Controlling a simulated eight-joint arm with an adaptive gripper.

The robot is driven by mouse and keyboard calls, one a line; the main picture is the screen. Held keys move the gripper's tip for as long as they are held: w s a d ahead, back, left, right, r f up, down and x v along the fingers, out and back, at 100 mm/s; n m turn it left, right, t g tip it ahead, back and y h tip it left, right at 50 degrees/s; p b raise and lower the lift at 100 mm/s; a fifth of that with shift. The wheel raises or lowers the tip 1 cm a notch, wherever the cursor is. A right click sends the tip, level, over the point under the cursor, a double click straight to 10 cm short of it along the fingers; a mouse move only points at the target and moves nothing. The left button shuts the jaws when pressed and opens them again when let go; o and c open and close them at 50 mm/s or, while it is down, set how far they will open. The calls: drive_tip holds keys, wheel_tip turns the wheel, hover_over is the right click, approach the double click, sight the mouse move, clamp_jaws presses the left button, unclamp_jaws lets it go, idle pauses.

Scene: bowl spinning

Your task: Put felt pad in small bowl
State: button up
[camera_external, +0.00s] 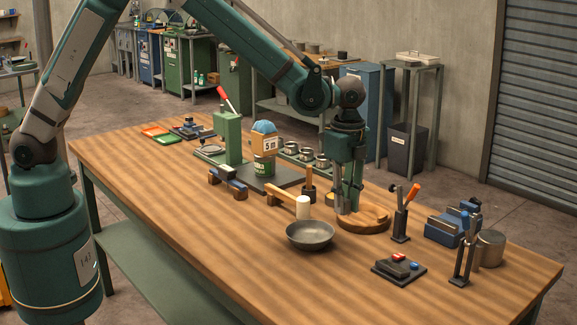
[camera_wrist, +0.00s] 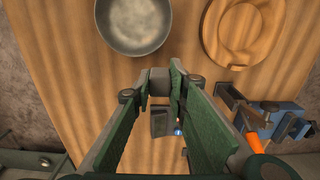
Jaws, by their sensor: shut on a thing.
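The small bowl (camera_external: 310,235), grey and empty, sits upright on the wooden table; it also shows at the top of the wrist view (camera_wrist: 133,22). In the wrist view my gripper (camera_wrist: 160,78) is shut on a small grey piece (camera_wrist: 158,82), which looks like the felt pad. The piece is apart from the bowl. In the external view it is too small to make out between the fingers.
The round wooden dish (camera_external: 375,222) lies right of the bowl. The table front left is clear.

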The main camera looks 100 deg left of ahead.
drive_tip(key=r+p, duration=0.2)
drive_tip(key=p, duration=0.1)
hover_over(310, 239)
drive_tip(key=shift+f, duration=0.15)
drive_tip(key=shift+f+b, duration=0.15)
drive_tip(key=shift+b, duration=0.15)
drive_tip(key=shift+f+b, duration=1.65)
drive_tip(key=shift+f, duration=3.7)
drive_tip(key=o, duration=0.9)
drive_tip(key=shift+c, duration=0.2)
drive_tip(key=shift+r, duration=0.1)
